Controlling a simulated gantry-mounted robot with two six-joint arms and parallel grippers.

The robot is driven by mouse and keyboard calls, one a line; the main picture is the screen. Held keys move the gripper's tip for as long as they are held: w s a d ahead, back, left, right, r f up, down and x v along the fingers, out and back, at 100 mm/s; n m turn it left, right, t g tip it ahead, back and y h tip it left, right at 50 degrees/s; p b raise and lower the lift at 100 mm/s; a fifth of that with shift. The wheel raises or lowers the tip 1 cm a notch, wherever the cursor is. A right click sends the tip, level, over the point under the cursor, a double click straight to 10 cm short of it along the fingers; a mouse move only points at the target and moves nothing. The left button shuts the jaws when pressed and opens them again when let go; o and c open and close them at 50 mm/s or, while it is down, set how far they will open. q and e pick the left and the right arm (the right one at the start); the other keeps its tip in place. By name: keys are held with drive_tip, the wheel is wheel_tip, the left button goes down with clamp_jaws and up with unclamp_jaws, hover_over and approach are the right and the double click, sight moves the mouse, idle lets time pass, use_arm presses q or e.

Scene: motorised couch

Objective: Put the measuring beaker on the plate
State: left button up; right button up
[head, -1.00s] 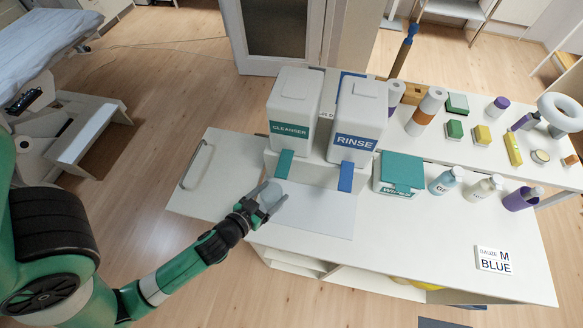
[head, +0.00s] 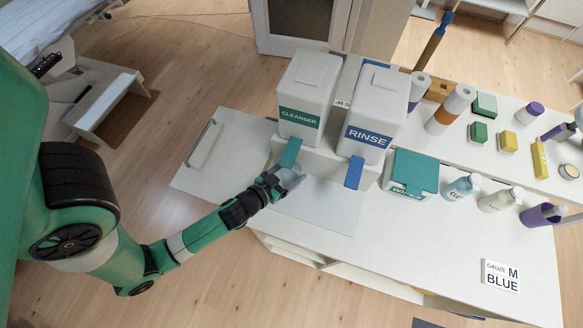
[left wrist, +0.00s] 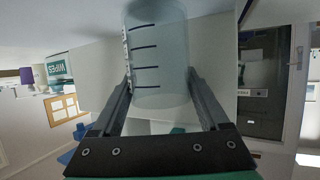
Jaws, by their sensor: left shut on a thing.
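My left gripper (head: 284,181) is shut on the clear measuring beaker (head: 291,178), just in front of and below the teal lever of the cleanser dispenser (head: 302,95). In the left wrist view the beaker (left wrist: 158,55) stands between the two fingers, with dark graduation lines on its wall. I cannot tell whether it touches the lever or what is in it. A pale grey flat plate (head: 325,212) lies on the table in front of the dispensers, partly behind the gripper. My right gripper is not in view.
The rinse dispenser (head: 370,110) with a blue lever stands to the right of the cleanser. The table's front middle is clear. A side shelf (head: 215,150) with a handle is at left.

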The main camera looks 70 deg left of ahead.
use_arm(q)
drive_tip(key=shift+f, duration=0.25)
drive_tip(key=o, duration=1.2)
drive_tip(key=shift+r, duration=0.15)
drive_tip(key=shift+o, duration=0.2)
drive_tip(key=shift+r, duration=0.2)
drive_tip(key=shift+s+d, duration=0.15)
drive_tip(key=shift+s, duration=0.1)
drive_tip(key=b+v, duration=0.1)
drive_tip(key=v, duration=1)
drive_tip(key=shift+s+r, duration=0.15)
drive_tip(key=shift+s, duration=0.05)
